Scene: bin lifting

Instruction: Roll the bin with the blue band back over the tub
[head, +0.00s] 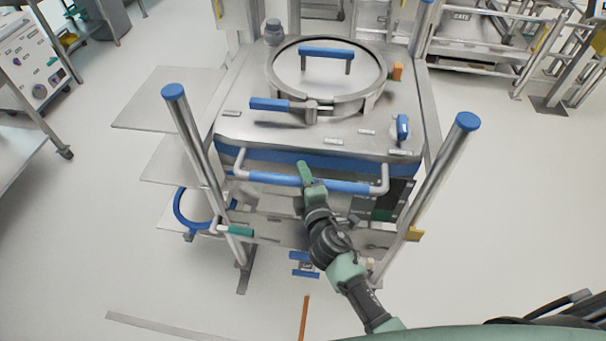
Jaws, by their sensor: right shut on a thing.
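The bin with the blue band (228,126) is a steel body with a round lid on top, standing in a metal frame in the middle of the head view. Its blue band runs along the front edge. A front push bar (350,187) with blue sleeves sticks out below the band. My right gripper (309,178) is shut on the middle of this bar, with its arm reaching in from below. The fingertips are partly hidden by the bar. My left gripper is out of view. I cannot pick out the tub for certain.
Two steel posts with blue caps, left (190,130) and right (440,180), flank the bar. Flat grey shelves (165,100) stick out at left. A wheeled cart (32,60) stands far left, and metal racks (480,50) stand at back right. Floor at right is clear.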

